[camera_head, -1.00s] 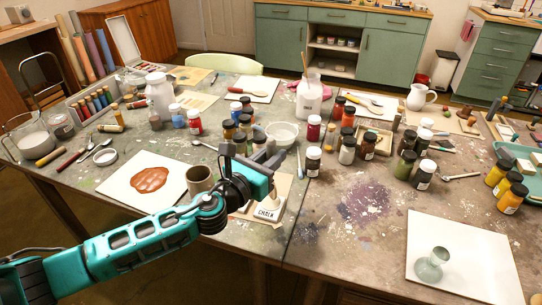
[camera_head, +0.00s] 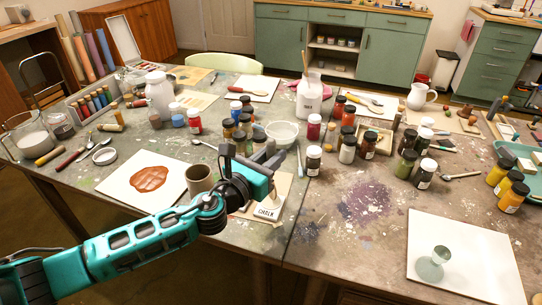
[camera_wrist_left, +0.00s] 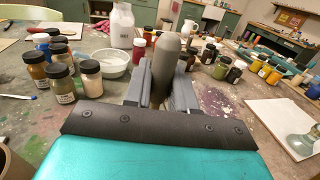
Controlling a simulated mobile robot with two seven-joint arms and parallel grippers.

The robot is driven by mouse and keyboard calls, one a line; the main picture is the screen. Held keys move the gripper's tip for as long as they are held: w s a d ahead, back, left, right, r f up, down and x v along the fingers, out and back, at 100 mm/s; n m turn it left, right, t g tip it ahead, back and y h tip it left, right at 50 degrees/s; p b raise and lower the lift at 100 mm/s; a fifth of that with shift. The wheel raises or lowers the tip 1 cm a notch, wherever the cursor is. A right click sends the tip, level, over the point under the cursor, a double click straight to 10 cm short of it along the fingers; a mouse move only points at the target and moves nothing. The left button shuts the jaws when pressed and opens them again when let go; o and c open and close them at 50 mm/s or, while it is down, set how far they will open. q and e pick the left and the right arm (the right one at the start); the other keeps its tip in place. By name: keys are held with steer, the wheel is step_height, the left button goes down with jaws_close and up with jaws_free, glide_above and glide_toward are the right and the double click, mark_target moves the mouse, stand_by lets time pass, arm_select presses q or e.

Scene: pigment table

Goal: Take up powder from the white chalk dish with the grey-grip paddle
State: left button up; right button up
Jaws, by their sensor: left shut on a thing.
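The grey grip of the paddle (camera_wrist_left: 167,62) stands up between the fingers of my left gripper (camera_head: 266,160) in the left wrist view. The gripper, also seen in that view (camera_wrist_left: 160,85), is shut on this grip. The paddle's lower end is hidden behind the gripper. The white chalk dish with its CHALK label (camera_head: 267,212) is at the front edge of the table, just below the gripper in the head view. My gripper and wrist cover much of the dish, so I cannot tell whether the paddle touches powder. My right gripper is not in view.
A brown cup (camera_head: 200,179) stands close to the left of my wrist, beside a white slab with rust-red paste (camera_head: 149,178). Several pigment jars (camera_head: 347,149) and a white bowl (camera_head: 282,134) stand behind the gripper. The stained tabletop right of the dish is clear.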

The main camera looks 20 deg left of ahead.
mark_target(268, 144)
arm_select(q)
steer(key=shift+f+b, duration=0.35)
steer(key=shift+f, duration=0.1)
steer(key=shift+f, duration=0.1)
stand_by(1.2)
step_height(268, 144, up, 5)
steer(key=p, duration=0.5)
steer(key=shift+r+p, duration=0.85)
steer(key=shift+r, duration=0.3)
